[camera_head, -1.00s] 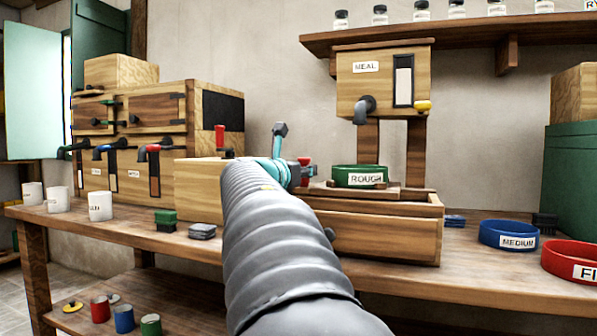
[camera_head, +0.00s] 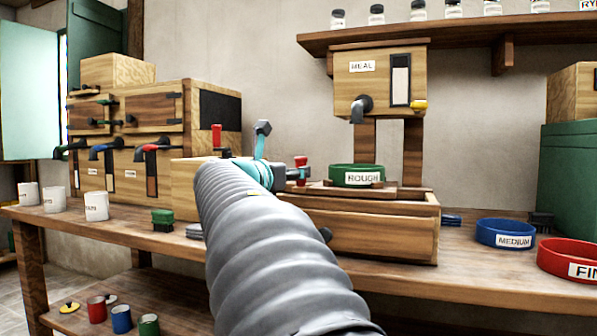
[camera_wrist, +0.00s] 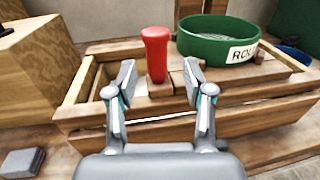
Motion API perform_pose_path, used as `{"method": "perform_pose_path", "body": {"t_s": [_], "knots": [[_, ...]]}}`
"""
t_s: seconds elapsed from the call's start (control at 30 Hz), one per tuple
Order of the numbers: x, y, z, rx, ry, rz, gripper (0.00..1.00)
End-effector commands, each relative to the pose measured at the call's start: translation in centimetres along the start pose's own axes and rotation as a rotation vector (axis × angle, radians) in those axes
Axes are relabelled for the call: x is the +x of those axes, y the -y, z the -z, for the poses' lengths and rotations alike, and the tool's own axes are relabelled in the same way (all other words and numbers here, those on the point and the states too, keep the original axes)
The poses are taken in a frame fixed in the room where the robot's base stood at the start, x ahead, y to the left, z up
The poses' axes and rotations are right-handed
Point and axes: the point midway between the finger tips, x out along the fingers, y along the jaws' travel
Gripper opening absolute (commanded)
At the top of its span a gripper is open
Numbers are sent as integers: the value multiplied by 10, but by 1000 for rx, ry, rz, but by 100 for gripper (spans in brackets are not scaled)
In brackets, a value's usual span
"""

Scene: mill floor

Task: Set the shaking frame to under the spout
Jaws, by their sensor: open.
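The shaking frame (camera_head: 402,192) is a wooden slide on top of a long open wooden box (camera_head: 385,235). It carries a green sieve labelled ROUGH (camera_head: 357,175) and has an upright red handle (camera_head: 301,164). In the wrist view the red handle (camera_wrist: 155,55) stands ahead of and between the fingers of my gripper (camera_wrist: 160,78), which is open and empty. In the head view my gripper (camera_head: 277,158) is just left of the handle. The grey spout (camera_head: 361,107) sticks out of the MEAL hopper (camera_head: 378,80), above the sieve in the picture; depth alignment is unclear.
A blue MEDIUM sieve (camera_head: 506,233) and a red sieve (camera_head: 577,260) lie right of the box. A shelf with jars (camera_head: 420,38) hangs above.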

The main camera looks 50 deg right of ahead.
Motion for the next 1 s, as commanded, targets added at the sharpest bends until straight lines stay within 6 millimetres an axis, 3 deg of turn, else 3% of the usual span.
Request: {"method": "perform_pose_path", "body": {"t_s": [0.2,0.4,1.0], "knots": [[-42,0,0,1,0,-1,52],[-62,1,0,0,0,1,52],[-66,1,0,0,0,3,52]]}}
